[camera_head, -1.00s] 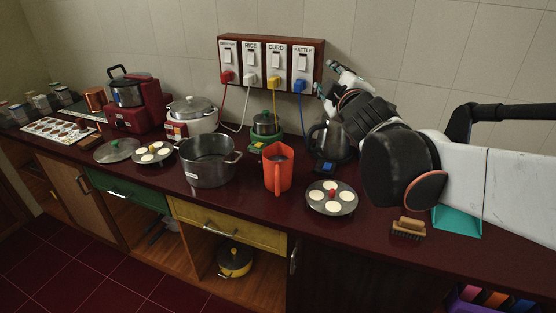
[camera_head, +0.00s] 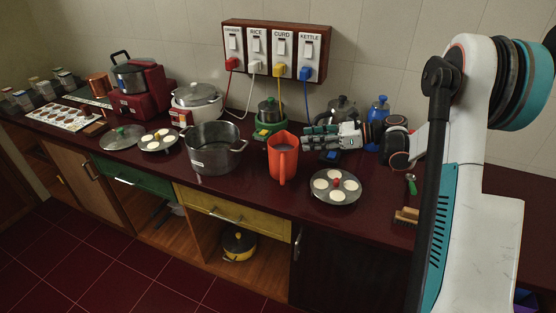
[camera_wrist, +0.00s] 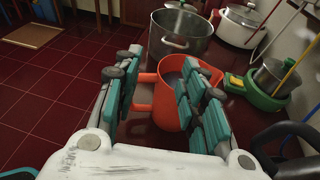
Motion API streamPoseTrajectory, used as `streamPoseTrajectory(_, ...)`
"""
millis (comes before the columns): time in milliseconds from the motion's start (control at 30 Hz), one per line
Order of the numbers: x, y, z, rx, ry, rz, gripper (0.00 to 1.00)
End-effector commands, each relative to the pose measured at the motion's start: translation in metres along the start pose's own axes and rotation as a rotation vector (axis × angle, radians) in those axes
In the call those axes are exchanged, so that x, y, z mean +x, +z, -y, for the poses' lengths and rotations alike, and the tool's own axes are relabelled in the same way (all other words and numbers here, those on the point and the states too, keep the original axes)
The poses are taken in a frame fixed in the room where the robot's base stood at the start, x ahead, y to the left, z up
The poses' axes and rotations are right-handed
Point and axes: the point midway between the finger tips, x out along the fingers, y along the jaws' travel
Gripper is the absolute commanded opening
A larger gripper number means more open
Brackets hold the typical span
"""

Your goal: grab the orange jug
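The orange jug (camera_head: 283,163) stands upright on the dark red counter, its handle on the side facing the head camera. My gripper (camera_head: 308,138) is just to its right in the head view, at about rim height, fingers pointing at it. In the wrist view, my gripper (camera_wrist: 160,75) has its two teal-padded fingers spread apart. The jug (camera_wrist: 172,112) shows in the gap between them, with its handle near the left finger. The right finger hides part of the jug. I cannot tell whether a finger touches it.
A steel pot (camera_head: 213,150) stands left of the jug, and a pan with white rounds (camera_head: 335,187) sits to its right in front. A green-based cooker (camera_head: 269,118) is behind. A brush (camera_head: 407,215) lies at right.

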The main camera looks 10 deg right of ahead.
Motion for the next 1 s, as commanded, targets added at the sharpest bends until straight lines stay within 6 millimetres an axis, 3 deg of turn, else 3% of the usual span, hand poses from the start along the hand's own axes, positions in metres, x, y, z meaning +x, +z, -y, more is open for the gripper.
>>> streamPoseTrajectory(33, -0.007, -0.024, 0.000, -0.031, 0.035, -0.035, 0.38)
streamPoseTrajectory(100, -0.015, -0.051, -0.005, -0.069, 0.086, -0.076, 0.38)
streamPoseTrajectory(200, -0.022, -0.076, -0.011, -0.103, 0.138, -0.114, 0.38)
streamPoseTrajectory(300, -0.023, -0.088, -0.015, -0.119, 0.165, -0.130, 0.38)
streamPoseTrajectory(733, 0.045, -0.101, -0.027, -0.122, 0.170, -0.133, 0.38)
streamPoseTrajectory(1000, 0.061, -0.101, -0.029, -0.121, 0.168, -0.132, 0.38)
